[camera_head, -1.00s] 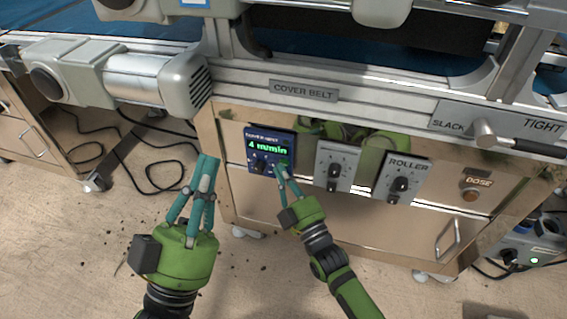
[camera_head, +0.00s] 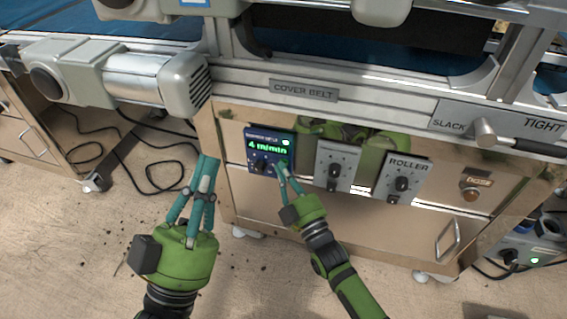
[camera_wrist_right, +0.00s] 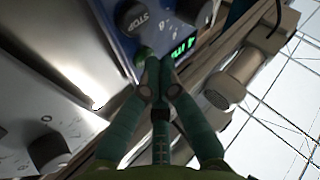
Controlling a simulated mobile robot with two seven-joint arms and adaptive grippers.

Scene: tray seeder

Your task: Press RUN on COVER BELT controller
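The blue COVER BELT controller (camera_head: 255,155) hangs under the rail below the "COVER BELT" label (camera_head: 303,91). Its display (camera_head: 265,146) reads 4 m/min, with a bright green light (camera_head: 286,142) at its upper right. My right gripper (camera_head: 281,167) is shut and empty, its fingertips at the controller's lower right. In the right wrist view the tips of the right gripper (camera_wrist_right: 152,62) sit at a green button (camera_wrist_right: 144,54), mostly hidden behind them. A dark knob marked STOP (camera_wrist_right: 132,18) is beside it. My left gripper (camera_head: 207,163) looks shut and empty, left of the controller.
A grey knob panel (camera_head: 335,166) and the ROLLER panel (camera_head: 403,178) hang to the right, close to my right gripper. A DOSE button (camera_head: 471,194) is further right. A motor (camera_head: 150,80) juts out at upper left.

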